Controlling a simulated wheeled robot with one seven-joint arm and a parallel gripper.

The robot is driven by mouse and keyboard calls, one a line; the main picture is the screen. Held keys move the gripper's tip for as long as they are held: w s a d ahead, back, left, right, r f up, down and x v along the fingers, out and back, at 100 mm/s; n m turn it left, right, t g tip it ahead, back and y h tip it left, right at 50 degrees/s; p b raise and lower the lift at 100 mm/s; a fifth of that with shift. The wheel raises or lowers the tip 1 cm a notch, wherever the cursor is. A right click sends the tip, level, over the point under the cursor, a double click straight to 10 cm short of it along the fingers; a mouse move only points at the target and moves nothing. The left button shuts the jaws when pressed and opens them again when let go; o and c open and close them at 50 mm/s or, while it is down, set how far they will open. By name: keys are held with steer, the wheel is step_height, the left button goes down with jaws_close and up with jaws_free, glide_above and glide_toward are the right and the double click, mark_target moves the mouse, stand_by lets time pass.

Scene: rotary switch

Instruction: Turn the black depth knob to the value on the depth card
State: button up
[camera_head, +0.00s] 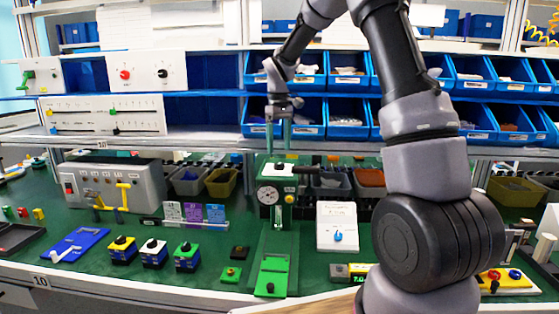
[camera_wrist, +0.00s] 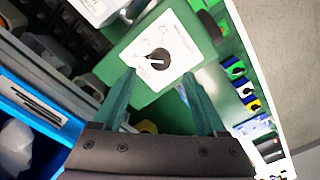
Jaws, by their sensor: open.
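The black knob (camera_wrist: 155,59) sits on a white dial plate (camera_wrist: 178,43) on top of a green machine; its white pointer line points to the left in the wrist view. In the head view the same knob (camera_head: 280,166) shows small on top of the green machine (camera_head: 272,240). My gripper (camera_head: 279,126) is above it, pointing down. In the wrist view my gripper's green fingers (camera_wrist: 157,77) are open and apart, one on each side of the knob's line, with nothing between them. Three small cards (camera_head: 193,212) stand in a rack left of the machine; their text is too small to read.
A grey control box (camera_head: 115,185) and several coloured blocks (camera_head: 153,252) are to the left. A shelf edge (camera_head: 200,146) and blue bins (camera_head: 348,130) are behind my gripper.

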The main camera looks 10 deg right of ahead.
mark_target(279, 164)
step_height(279, 164, down, 6)
steer(key=shift+r, duration=0.1)
steer(key=shift+a, duration=0.1)
steer(key=c, duration=1.2)
